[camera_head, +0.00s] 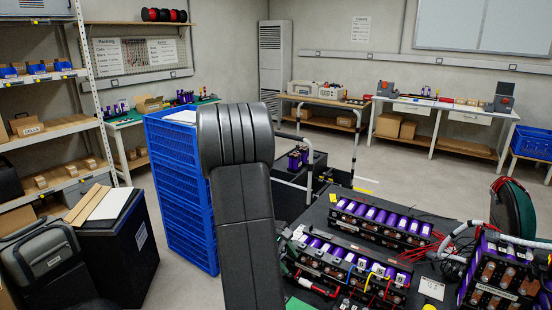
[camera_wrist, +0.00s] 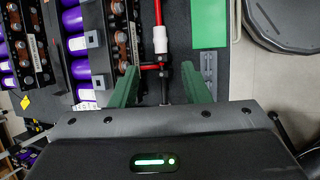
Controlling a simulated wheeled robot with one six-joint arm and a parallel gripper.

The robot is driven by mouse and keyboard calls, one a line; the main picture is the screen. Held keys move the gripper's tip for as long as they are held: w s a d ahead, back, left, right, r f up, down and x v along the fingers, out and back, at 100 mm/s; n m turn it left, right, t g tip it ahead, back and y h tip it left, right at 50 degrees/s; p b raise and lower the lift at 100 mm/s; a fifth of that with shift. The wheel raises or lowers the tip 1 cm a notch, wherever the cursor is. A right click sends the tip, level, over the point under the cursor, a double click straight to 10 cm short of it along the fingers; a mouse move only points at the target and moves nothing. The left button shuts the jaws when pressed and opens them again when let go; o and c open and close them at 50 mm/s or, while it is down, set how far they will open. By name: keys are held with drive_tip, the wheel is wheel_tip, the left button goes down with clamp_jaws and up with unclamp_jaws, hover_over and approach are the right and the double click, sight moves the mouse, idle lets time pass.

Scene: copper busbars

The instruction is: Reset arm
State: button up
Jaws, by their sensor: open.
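My gripper (camera_wrist: 162,78) is open in the wrist view, its two green fingers apart with nothing held between them. Below it lies a red and black tool with a white collar (camera_wrist: 160,40), passing between the fingers in the picture; I cannot tell the height gap. Battery modules with purple cells (camera_wrist: 75,45) and copper busbars (camera_wrist: 120,35) are to the left of the fingers.
A green mat (camera_wrist: 209,22) and a grey slotted bar (camera_wrist: 208,70) lie near the right finger. Blue stacked crates (camera_head: 175,190) stand left of my arm.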

sight(304, 281)
drive_tip(key=x, duration=0.9)
drive_tip(key=shift+s+d+f+b, duration=0.1)
drive_tip(key=shift+f+b, duration=0.15)
drive_tip(key=shift+b, duration=0.05)
drive_tip(key=shift+d+r, duration=0.1)
drive_tip(key=shift+r, duration=0.1)
